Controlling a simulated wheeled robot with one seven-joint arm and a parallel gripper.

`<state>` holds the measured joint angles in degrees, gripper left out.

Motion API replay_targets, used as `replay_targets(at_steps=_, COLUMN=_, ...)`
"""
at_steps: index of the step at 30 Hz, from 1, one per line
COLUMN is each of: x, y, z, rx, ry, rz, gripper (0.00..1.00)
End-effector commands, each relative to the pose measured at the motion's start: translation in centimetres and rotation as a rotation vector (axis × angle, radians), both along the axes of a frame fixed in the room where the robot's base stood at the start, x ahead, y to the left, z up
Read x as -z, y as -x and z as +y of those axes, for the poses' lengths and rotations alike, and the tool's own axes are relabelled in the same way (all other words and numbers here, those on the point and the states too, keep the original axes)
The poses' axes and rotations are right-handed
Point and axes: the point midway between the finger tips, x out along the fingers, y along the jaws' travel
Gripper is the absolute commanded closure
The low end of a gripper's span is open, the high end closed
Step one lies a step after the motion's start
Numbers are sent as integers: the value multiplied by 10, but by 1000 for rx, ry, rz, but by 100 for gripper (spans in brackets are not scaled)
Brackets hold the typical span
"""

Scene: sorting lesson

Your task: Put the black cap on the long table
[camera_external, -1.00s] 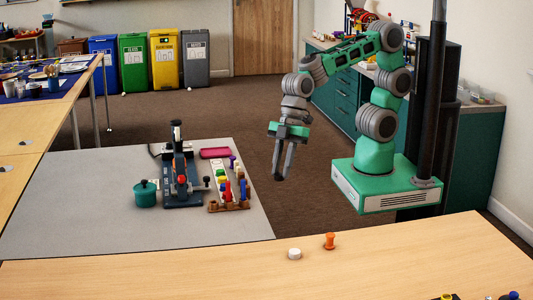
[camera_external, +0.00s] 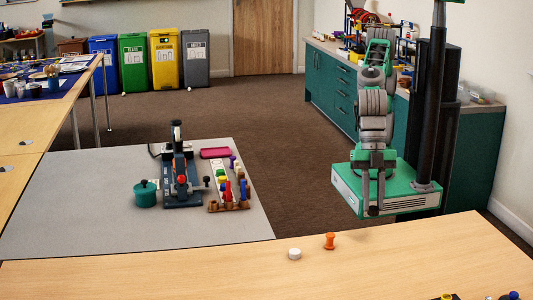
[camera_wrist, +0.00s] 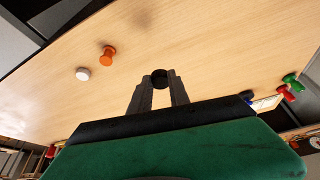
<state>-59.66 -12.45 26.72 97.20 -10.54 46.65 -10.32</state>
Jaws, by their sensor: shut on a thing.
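My gripper (camera_external: 373,207) is shut on the black cap (camera_wrist: 159,77), which sits between the fingertips in the wrist view. In the external view the cap shows as a small dark round end (camera_external: 373,211) at the bottom of the fingers. The long table (camera_external: 200,270) is the pale wooden one along the front; its top also fills much of the wrist view (camera_wrist: 220,50). The cap is held up near the table's far edge, to the right of the pieces there. The exact height above the wood is hard to tell.
An orange piece (camera_external: 329,241) and a white cap (camera_external: 294,254) stand on the long table. Several coloured pieces (camera_external: 513,296) lie at its near right. A grey table (camera_external: 90,200) carries a dark press (camera_external: 180,180) and a rack (camera_external: 230,206). The long table's middle right is clear.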

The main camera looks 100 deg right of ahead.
Motion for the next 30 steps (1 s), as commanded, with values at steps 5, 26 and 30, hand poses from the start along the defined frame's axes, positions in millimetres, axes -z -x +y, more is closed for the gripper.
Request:
replay_targets(at_steps=5, x=-22, y=-23, z=5, rx=139, ry=-1, rz=-1, gripper=100)
replay_targets(at_steps=26, x=36, y=-99, z=86, rx=360, ry=7, rz=1, gripper=100)
replay_targets(at_steps=30, x=59, y=-111, z=104, rx=359, ry=2, rz=-1, gripper=100)
